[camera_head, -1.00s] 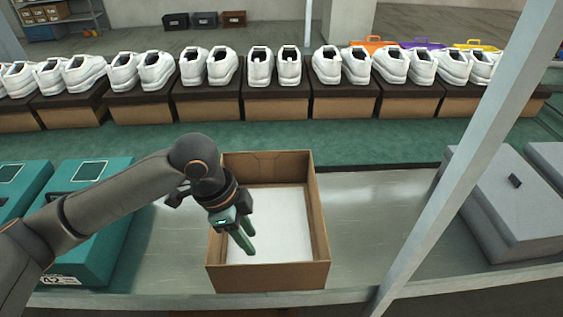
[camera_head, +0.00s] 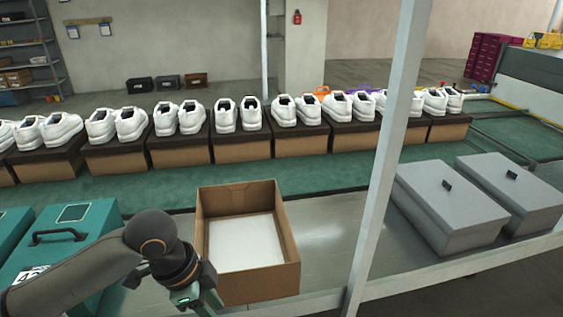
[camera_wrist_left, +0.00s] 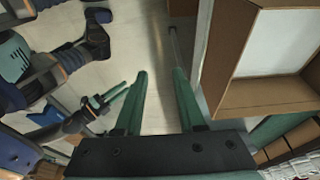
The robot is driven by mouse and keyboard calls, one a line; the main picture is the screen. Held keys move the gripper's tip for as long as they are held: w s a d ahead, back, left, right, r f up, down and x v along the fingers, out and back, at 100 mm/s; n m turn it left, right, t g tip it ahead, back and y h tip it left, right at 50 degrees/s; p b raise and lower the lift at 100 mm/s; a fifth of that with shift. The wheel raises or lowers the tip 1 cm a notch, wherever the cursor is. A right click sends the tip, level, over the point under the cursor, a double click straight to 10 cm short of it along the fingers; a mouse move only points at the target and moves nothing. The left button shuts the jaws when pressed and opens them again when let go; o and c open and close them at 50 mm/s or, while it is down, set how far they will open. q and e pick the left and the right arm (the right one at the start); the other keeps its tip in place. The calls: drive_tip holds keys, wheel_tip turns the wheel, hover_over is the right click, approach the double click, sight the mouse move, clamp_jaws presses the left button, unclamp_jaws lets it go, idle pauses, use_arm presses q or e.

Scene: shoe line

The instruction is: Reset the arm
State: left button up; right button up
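My left arm comes in from the left in the head view. Its wrist is at the near left corner of the open cardboard box (camera_head: 290,240), and the fingertips are cut off or hidden there. In the left wrist view my left gripper (camera_wrist_left: 161,72) has its two green fingers apart with nothing between them. The box (camera_wrist_left: 218,60) shows to the right of the fingers, apart from them. The box has a white bottom and nothing lying in it. What looks like my right gripper (camera_wrist_left: 112,96) shows small at the left of the wrist view; its finger gap is unclear.
White shoes (camera_head: 252,115) stand in pairs on brown boxes along the green conveyor (camera_head: 330,168). A teal case (camera_head: 88,225) is left of the box. Grey cases (camera_head: 445,205) are at right, beyond a grey post (camera_head: 385,165). The metal counter right of the box is clear.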

use_arm(q)
drive_tip(key=w+d+f+n+t+h+p, duration=0.1)
drive_tip(key=d+f+n+t+h+p, duration=0.1)
drive_tip(key=d+f+n+t+h, duration=0.45)
drive_tip(key=s+a+f+n+t+y+p, duration=0.2)
drive_tip(key=s+a+f+n+y, duration=0.5)
drive_tip(key=s+a+f, duration=0.4)
wheel_tip(320, 180, down, 3)
drive_tip(key=shift+s+a+r, duration=0.15)
drive_tip(key=shift+s+a, duration=0.1)
drive_tip(key=shift+s, duration=0.3)
drive_tip(key=shift+w+d, duration=0.1)
drive_tip(key=shift+d, duration=0.05)
